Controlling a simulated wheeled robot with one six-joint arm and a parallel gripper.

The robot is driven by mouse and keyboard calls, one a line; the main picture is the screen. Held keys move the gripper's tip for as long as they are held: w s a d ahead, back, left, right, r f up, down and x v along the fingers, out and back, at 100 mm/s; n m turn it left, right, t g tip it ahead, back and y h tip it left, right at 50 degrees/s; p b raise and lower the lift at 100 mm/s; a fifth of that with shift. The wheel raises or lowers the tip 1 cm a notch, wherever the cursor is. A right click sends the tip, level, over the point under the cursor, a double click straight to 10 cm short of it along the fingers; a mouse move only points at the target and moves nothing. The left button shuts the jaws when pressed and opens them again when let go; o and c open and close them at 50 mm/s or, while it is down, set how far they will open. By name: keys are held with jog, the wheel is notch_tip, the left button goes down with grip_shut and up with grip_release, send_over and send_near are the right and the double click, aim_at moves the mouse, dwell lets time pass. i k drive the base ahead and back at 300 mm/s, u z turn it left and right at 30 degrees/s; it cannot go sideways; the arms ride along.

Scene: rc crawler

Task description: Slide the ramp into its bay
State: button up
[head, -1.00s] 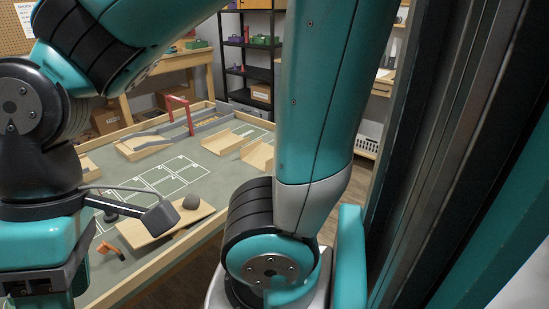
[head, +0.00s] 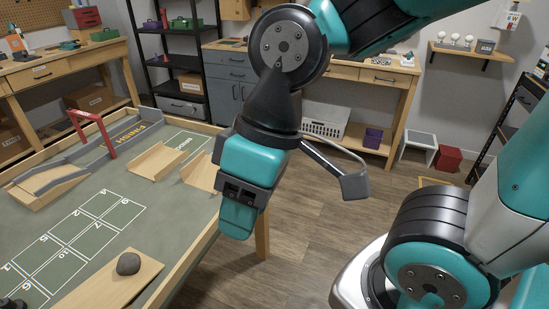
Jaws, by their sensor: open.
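Several wooden pieces that look like ramps lie on the green-topped table. A flat wooden board (head: 108,284) with a dark rock (head: 128,263) on it lies at the near edge. A sloped wooden piece with side rails (head: 157,161) lies near the far edge, and another wooden piece (head: 199,172) lies beside it, partly hidden by my gripper. A wooden ramp (head: 45,188) stands at the left against a grey track. I cannot tell which is the task's ramp. White outlined, numbered boxes (head: 85,232) mark the table top. My gripper (head: 238,222) is open and empty, pointing down by the table's right edge.
A red arch (head: 93,132) spans the grey track by a FINISH marking. The table's raised wooden rim (head: 192,262) runs along its right side. Wood floor (head: 320,235) lies clear to the right. Shelves and benches stand behind.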

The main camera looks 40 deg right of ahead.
aim_at(200, 173)
jog(key=z, duration=0.2)
jog(key=k, duration=0.65)
jog(key=z, duration=0.3)
jog(key=i, duration=1.2)
jog(key=u, duration=1.05)
jog(key=i, duration=0.3)
jog(key=u, duration=0.25)
